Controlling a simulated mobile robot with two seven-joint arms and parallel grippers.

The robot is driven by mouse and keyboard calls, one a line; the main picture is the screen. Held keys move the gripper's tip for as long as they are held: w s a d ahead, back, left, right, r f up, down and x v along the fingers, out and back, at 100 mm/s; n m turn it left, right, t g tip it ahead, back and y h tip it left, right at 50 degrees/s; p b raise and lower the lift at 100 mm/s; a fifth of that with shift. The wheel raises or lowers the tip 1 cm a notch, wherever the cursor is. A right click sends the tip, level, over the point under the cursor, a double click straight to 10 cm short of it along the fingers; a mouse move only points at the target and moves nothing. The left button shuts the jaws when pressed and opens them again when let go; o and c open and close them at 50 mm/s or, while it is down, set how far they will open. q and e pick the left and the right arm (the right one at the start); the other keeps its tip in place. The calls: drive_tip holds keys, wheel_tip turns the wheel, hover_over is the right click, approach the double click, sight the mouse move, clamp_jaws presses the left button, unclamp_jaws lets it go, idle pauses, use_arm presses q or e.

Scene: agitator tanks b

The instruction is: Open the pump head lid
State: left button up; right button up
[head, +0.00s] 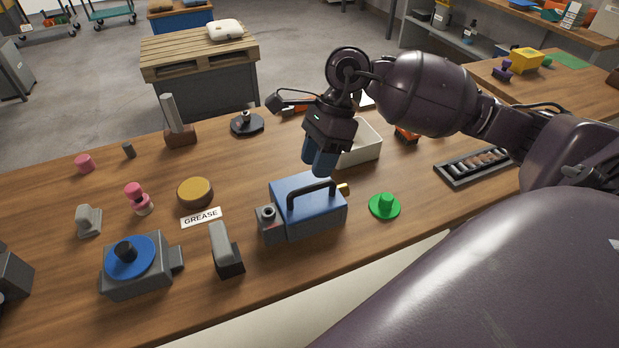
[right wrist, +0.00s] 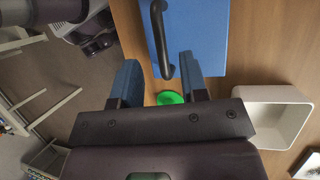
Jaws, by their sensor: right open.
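A blue box-shaped unit (head: 310,218), which looks like the pump head, sits on the wooden bench. Its blue top, apparently the lid, carries a black bar handle (head: 312,194). A grey fitting with a round port is on its left end and a small brass piece on its right. My right gripper (head: 320,168) is above the back of this unit, pointing down, open and empty. In the right wrist view the black handle (right wrist: 158,40) shows just beyond the open blue fingers (right wrist: 158,65), apart from them. The lid looks shut. My left gripper is out of view.
A white open bin (head: 362,143) stands behind the unit. A blue-topped grey housing (head: 133,268) and a yellow-lidded tin (head: 195,193) are further left. A roller tray (head: 475,166) lies right.

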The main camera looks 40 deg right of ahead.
sight(308, 187)
drive_tip(key=shift+x, duration=2.2)
clamp_jaws()
